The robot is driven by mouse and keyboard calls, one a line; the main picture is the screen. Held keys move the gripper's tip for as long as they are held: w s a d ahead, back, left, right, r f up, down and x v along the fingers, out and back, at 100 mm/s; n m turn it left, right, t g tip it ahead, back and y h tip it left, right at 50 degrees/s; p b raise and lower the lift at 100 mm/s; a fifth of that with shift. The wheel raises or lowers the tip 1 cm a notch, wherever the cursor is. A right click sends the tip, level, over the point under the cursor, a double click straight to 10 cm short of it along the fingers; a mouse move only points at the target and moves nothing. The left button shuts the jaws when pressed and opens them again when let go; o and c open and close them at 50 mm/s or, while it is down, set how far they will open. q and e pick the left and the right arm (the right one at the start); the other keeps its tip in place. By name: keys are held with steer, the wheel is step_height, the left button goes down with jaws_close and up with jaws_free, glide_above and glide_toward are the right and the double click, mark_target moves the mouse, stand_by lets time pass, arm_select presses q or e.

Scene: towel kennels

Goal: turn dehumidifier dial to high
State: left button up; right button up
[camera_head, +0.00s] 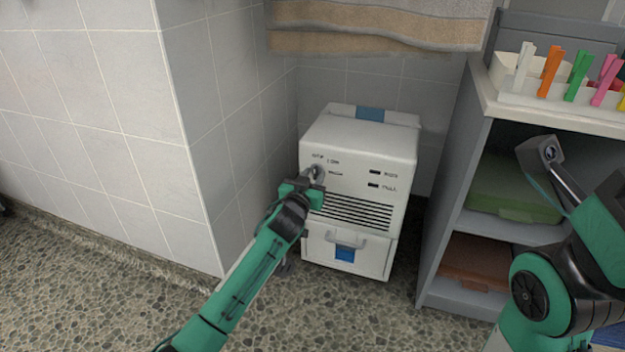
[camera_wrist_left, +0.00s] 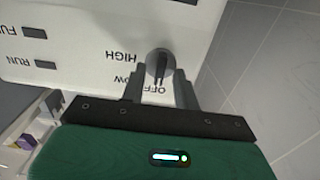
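The white dehumidifier (camera_head: 360,145) stands on the floor in the corner. Its round grey dial (camera_wrist_left: 159,64) is at the panel's upper left and also shows in the head view (camera_head: 317,171). The wrist view shows the panel upside down, with OFF, LOW and HIGH labels around the dial. The dial's dark pointer line points towards OFF. My left gripper (camera_wrist_left: 161,83) is at the dial, one finger on each side, with a small gap seeming to show beside the knob. It partly covers the dial in the head view (camera_head: 312,178).
A grey shelf unit (camera_head: 447,190) stands to the right, with a white bin of coloured pegs (camera_head: 545,95) on top. A towel (camera_head: 380,25) hangs above the dehumidifier. A tiled wall (camera_head: 245,120) is close on its left. The floor (camera_head: 110,290) at front left is clear.

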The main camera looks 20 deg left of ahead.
arm_select(q)
jaws_close()
